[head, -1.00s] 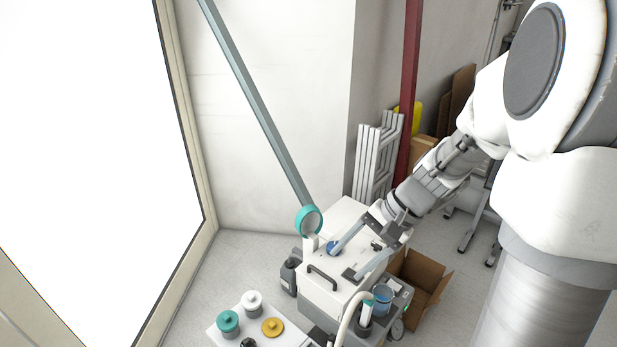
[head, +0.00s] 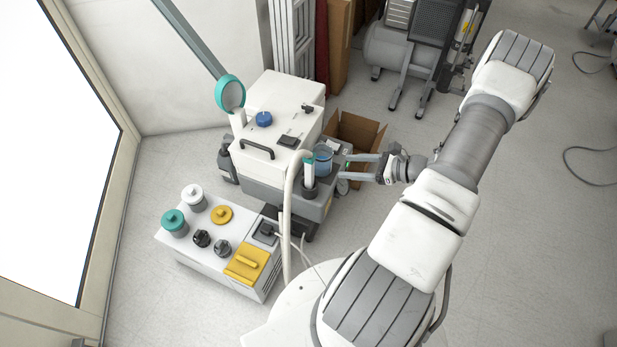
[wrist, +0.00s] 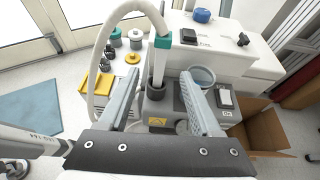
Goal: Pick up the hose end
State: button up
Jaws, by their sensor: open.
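The hose end (head: 309,172) is a pale tube with a teal collar, standing upright in a dark holder (head: 309,191) on the side of the white machine. A cream hose (head: 288,215) loops over from its top. In the wrist view the hose end (wrist: 158,66) stands in the middle, seen between the two finger lines. My gripper (head: 347,167) is open and empty, to the right of the hose end and pointing at it. In the head view a gap shows between the fingertips and the hose end. The gripper also shows in the wrist view (wrist: 158,76).
A blue clear cup (head: 323,163) sits right beside the hose end, near a fingertip. The white machine (head: 278,110) stands behind. An open cardboard box (head: 357,133) is beside it. A low unit with knobs (head: 190,240) is front left.

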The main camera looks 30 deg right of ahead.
aim_at(313, 166)
jog(key=b+x, duration=0.1)
jog(key=x, duration=0.3)
jog(key=b+x, duration=0.1)
jog(key=x, duration=0.3)
jog(key=b+x, duration=0.1)
jog(key=x, duration=0.3)
jog(key=shift+d+f, duration=0.15)
jog(key=shift+f, duration=0.3)
jog(key=b+x, duration=0.2)
jog(key=x, duration=0.3)
jog(key=shift+f+b, duration=0.1)
jog(key=shift+b, duration=0.25)
grip_shut()
